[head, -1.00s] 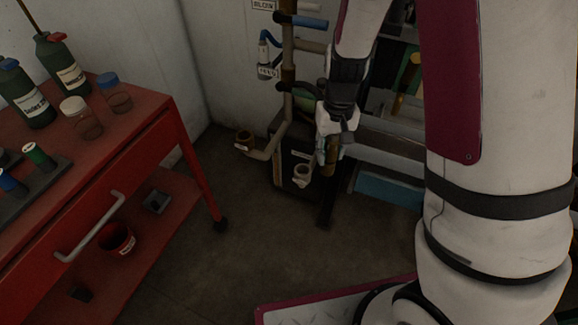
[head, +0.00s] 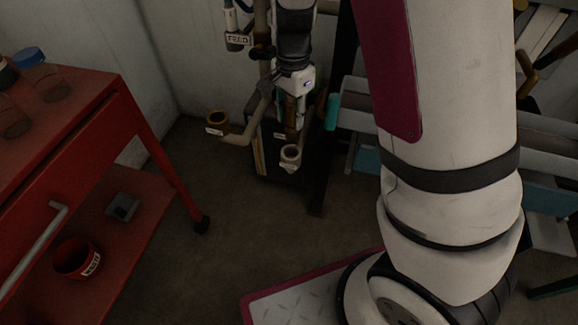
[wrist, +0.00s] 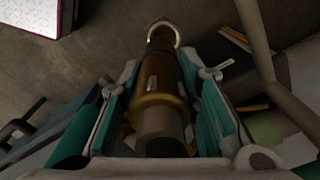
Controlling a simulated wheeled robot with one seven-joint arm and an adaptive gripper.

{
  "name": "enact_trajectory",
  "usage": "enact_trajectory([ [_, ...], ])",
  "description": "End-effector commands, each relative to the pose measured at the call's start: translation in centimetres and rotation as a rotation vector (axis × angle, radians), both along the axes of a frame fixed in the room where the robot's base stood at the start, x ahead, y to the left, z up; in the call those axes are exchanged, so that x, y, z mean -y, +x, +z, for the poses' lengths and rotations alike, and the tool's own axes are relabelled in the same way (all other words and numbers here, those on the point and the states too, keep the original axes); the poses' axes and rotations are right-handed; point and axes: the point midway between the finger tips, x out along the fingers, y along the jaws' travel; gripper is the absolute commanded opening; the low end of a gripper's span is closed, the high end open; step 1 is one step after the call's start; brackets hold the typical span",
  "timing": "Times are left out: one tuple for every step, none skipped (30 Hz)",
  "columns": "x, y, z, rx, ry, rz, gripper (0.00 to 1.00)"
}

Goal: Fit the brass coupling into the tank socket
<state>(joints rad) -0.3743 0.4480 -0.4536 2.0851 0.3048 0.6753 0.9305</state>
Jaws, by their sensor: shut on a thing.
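The brass coupling (head: 291,112) hangs upright in my gripper (head: 291,119), which is shut on it. In the wrist view the coupling (wrist: 157,95) lies between the teal finger pads, its far end pointing away. Two open pipe ends stand low by the wall: a pale one (head: 290,152) just below the coupling, and a brass-coloured one (head: 217,119) to the left. Their small labels are unreadable, so I cannot tell which is the tank socket. In the wrist view a pale ring (wrist: 163,28) shows around the coupling's far end; I cannot tell whether they touch.
A dark box (head: 270,165) stands behind the pale pipe end. Pipes with a FEED tag (head: 237,40) rise beside my gripper. A red cart (head: 150,120) stands left, with a red bucket (head: 77,259) on its lower shelf. The floor between is clear.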

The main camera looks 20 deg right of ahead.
Motion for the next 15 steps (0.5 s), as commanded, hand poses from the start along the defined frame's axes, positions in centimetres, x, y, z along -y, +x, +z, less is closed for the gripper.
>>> enact_trajectory([
  [0.0, 0.4, -0.6, 0.004, 0.0, -0.048, 0.0],
  [0.0, 0.5, -0.7, 0.004, 0.0, -0.077, 0.0],
  [0.0, 0.6, -0.8, 0.004, 0.0, -0.11, 0.0],
  [-0.1, 0.7, -0.9, 0.003, 0.001, -0.132, 0.0],
  [-0.1, 0.7, -1.0, 0.003, 0.0, -0.15, 0.0],
  [-0.1, 0.8, -1.0, 0.002, 0.001, -0.169, 0.0],
  [-0.1, 0.8, -1.1, 0.002, 0.001, -0.182, 0.0],
  [0.0, 0.8, -1.2, 0.002, 0.001, -0.19, 0.0],
  [0.0, 0.8, -1.5, 0.002, 0.001, -0.198, 0.0],
  [0.0, 0.8, -1.7, 0.001, 0.0, -0.202, 0.0],
  [0.0, 0.8, -2.0, 0.001, 0.0, -0.205, 0.0],
  [0.0, 0.8, -2.5, 0.002, 0.001, -0.206, 0.0],
  [0.0, 0.8, -3.0, 0.001, 0.0, -0.206, 0.0],
  [0.0, 0.8, -3.5, 0.0, 0.001, -0.207, 0.0],
  [0.0, 0.8, -4.2, -0.001, 0.0, -0.207, 0.0],
])
